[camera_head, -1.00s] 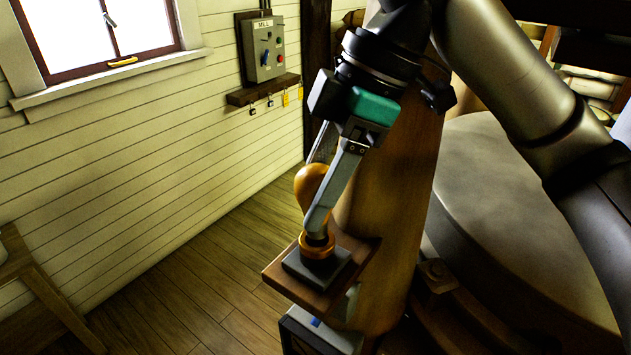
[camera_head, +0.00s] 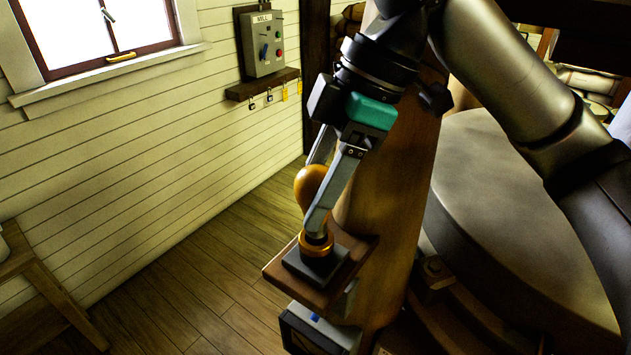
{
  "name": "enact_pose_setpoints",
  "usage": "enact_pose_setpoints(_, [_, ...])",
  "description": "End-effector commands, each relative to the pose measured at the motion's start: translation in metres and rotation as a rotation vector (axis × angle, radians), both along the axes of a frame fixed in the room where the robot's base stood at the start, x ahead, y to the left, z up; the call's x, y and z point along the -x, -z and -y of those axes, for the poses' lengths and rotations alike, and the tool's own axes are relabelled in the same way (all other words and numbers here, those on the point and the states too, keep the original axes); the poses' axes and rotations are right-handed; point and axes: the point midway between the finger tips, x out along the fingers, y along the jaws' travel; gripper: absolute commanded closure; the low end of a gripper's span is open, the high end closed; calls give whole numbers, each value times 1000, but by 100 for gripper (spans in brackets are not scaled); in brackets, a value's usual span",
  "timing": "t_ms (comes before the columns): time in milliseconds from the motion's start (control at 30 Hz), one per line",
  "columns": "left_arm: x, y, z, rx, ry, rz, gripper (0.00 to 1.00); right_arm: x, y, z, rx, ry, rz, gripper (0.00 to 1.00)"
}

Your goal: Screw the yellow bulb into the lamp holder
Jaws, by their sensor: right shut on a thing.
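The yellow bulb (camera_head: 309,184) looks amber and stands upright at the lamp holder (camera_head: 316,262), a dark square base with a brass-coloured ring (camera_head: 315,243) on a wooden bracket shelf. My right gripper (camera_head: 317,228) reaches down from above and is shut on the bulb, its fingers on either side of it. The near finger hides part of the bulb and its lower end, so I cannot tell how deep it sits in the ring. My left gripper is not in view.
The shelf (camera_head: 354,262) juts from a wooden post (camera_head: 388,225). A grey box (camera_head: 318,330) is below it. A large round millstone casing (camera_head: 510,230) stands at right. A switch box (camera_head: 262,45) hangs on the back wall.

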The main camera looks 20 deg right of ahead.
Motion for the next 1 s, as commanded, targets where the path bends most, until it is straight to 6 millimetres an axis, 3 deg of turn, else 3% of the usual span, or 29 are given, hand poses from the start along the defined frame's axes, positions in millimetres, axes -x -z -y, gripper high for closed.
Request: enact_pose_setpoints(1000, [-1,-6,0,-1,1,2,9,0,9,0,1,-1,0,100])
